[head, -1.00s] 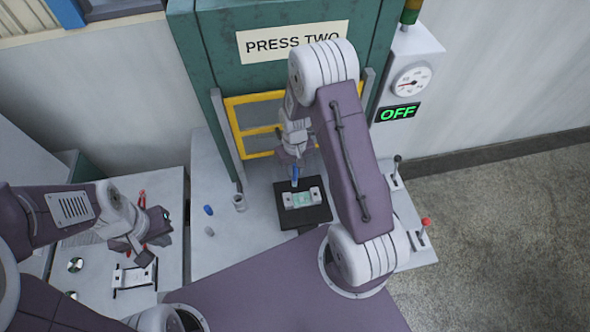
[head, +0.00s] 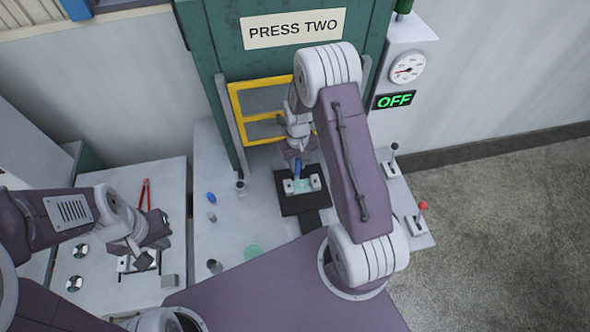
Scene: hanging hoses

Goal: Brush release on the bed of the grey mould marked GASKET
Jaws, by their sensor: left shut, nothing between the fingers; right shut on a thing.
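A grey mould (head: 314,182) with a pale green bed lies on a dark plate (head: 305,204) in front of the press. Any marking on it is too small to read. My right gripper (head: 297,157) is above it, shut on a brush (head: 297,171) with a blue handle that points down at the bed. I cannot tell whether the bristles touch the bed. My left gripper (head: 142,262) is shut and empty over the left bench, partly covering a pale mould-like piece (head: 126,265) there.
The press (head: 225,70) with its yellow guard (head: 234,103) stands behind. Levers (head: 418,216) stand at right. A blue piece (head: 211,197), a metal cup (head: 240,188) and a green disc (head: 253,252) are on the table. Red-handled pliers (head: 145,194) lie on the left bench.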

